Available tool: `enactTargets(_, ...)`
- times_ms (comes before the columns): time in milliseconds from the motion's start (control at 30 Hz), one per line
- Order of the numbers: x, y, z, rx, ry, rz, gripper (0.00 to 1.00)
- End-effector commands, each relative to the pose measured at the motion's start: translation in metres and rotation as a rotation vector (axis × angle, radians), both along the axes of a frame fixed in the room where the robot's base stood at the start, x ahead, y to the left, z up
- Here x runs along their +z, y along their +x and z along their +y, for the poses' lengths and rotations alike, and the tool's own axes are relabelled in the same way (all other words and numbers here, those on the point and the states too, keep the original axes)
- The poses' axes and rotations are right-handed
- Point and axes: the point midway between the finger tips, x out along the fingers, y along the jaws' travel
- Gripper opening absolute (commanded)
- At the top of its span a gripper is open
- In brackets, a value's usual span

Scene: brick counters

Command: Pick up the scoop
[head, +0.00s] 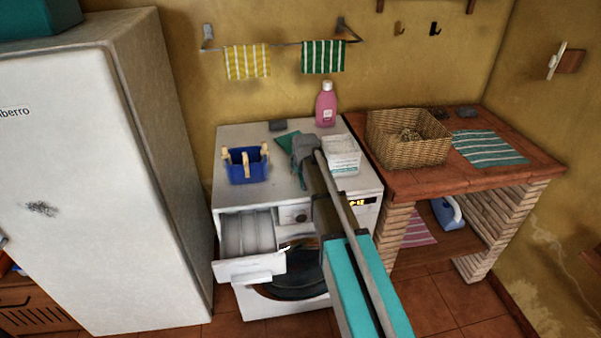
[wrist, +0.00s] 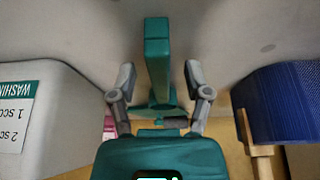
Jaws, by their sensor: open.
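The green scoop (wrist: 157,55) shows in the wrist view, its narrow handle running toward the top of the picture between my two fingers. A wider green part lies lower, near my palm. In the head view the scoop's green part (head: 287,141) shows on the washing machine top, partly hidden by my gripper. My gripper (wrist: 159,82) is open, with one finger on each side of the handle and a visible gap on both sides. In the head view my gripper (head: 303,155) is over the machine top, between the blue basket and the white box.
The blue basket (head: 246,171) with pegs stands left and the white washing powder box (head: 342,157) right of my gripper. A pink bottle (head: 326,104) stands behind. The washing machine's (head: 230,135) drawer (head: 249,265) is pulled out. A wicker basket (head: 432,155) sits on the brick counter.

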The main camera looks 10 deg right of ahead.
Motion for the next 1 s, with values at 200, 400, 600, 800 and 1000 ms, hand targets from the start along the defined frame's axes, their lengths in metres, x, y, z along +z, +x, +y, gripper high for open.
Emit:
enactTargets(200,0.0002,-0.0001,0.0001,0.0,0.0,0.0,0.63)
enactTargets(400,0.0002,-0.0001,0.0002,0.0,0.0,0.0,0.55)
enactTargets(600,0.0002,-0.0001,0.0001,0.0,0.0,0.0,0.18)
enactTargets(800,0.0001,-0.0002,0.0001,0.0,0.0,0.0,0.0)
enactTargets(1000,0.0002,-0.0001,0.0,0.0,0.0,0.0,0.0)
